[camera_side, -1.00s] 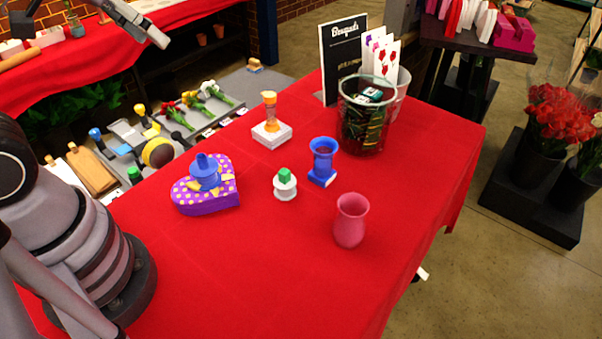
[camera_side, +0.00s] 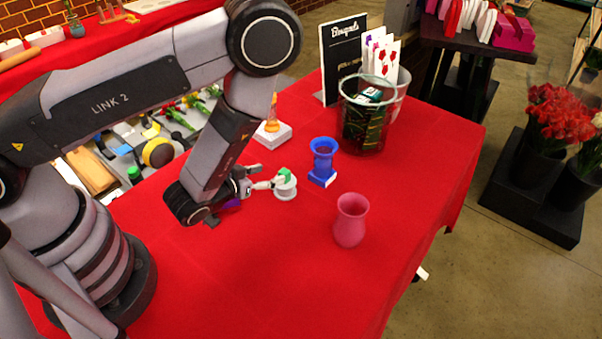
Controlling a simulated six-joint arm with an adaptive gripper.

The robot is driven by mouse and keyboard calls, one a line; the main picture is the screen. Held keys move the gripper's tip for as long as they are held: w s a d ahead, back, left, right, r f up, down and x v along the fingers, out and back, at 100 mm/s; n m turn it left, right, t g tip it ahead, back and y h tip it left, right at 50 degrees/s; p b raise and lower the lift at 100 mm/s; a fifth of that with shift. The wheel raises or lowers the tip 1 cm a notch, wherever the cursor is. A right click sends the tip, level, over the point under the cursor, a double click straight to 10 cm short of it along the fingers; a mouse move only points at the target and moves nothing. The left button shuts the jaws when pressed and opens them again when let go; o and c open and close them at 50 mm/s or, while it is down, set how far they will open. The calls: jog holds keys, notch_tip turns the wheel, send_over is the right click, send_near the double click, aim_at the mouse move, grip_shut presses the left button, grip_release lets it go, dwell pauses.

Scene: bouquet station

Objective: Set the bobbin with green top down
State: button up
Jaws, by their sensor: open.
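The bobbin with green top (camera_side: 285,186) is white with a green block on top. It stands upright on the red tablecloth, near the middle of the table. My gripper (camera_side: 268,185) is open and low at the bobbin's left side, with its fingertips at or very near the bobbin. I cannot tell whether they touch it. My arm hides most of the purple heart-shaped box and the blue bobbin on it; only a sliver of purple (camera_side: 231,204) shows below the wrist.
A pink vase (camera_side: 350,220) stands in front right. An orange bobbin on a white block (camera_side: 272,136) and a glass bucket (camera_side: 366,115) stand behind. The red tablecloth (camera_side: 270,270) is clear in front.

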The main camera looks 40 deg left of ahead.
aim_at(284, 171)
jog(key=shift+s+f+m+t, duration=0.3)
jog(key=shift+s+f+m, duration=0.1)
jog(key=shift+s+f, duration=0.25)
jog(key=x, duration=0.7)
jog(key=shift+w+d, duration=0.1)
jog(key=shift+w, duration=0.15)
grip_shut()
